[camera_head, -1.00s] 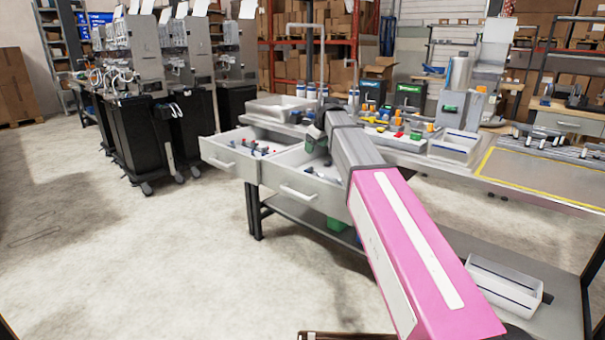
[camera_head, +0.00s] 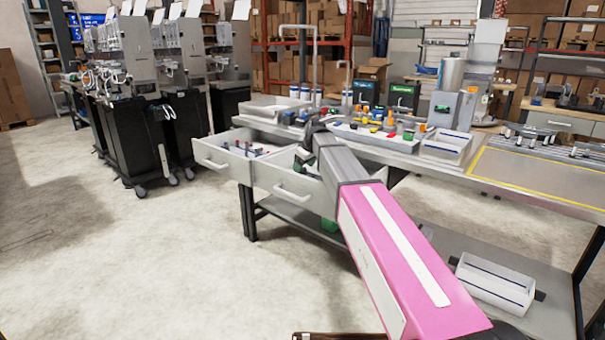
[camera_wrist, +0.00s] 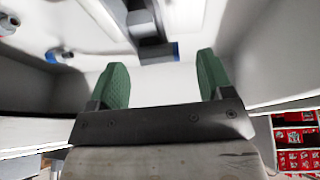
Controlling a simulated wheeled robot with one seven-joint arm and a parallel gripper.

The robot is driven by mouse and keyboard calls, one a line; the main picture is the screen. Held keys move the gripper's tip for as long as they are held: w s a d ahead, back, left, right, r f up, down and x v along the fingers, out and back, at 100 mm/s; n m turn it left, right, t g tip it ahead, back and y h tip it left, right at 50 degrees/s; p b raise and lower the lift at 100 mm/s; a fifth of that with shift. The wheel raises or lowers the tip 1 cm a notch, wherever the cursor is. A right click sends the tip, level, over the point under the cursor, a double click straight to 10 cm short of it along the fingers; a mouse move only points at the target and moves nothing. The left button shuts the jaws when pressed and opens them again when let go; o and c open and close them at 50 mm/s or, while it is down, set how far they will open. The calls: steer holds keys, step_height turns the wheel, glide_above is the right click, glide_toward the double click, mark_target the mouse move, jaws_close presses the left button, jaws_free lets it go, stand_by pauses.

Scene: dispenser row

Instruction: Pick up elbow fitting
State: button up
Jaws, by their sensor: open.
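My gripper (camera_wrist: 154,88) has two green fingers, wide apart with nothing held between them. In the head view my gripper (camera_head: 302,160) is over the open right drawer (camera_head: 292,191), partly hidden by my arm. In the wrist view a dark grey fitting (camera_wrist: 150,28) lies just beyond the fingertips, near the middle of the gap, with a blue end at its right. It may be the elbow fitting; its full shape is cut off by the frame's top edge. Another fitting with a blue end (camera_wrist: 55,55) lies to the left.
White drawer walls stand close on both sides of my gripper in the wrist view. An open left drawer (camera_head: 217,158) holds several small fittings. The workbench top (camera_head: 400,144) behind carries bins of coloured parts. Red bins (camera_wrist: 296,140) show at lower right.

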steer(key=shift+x, duration=0.9)
steer(key=shift+r, duration=0.1)
steer(key=c, duration=1.1)
steer(key=shift+o, duration=0.2)
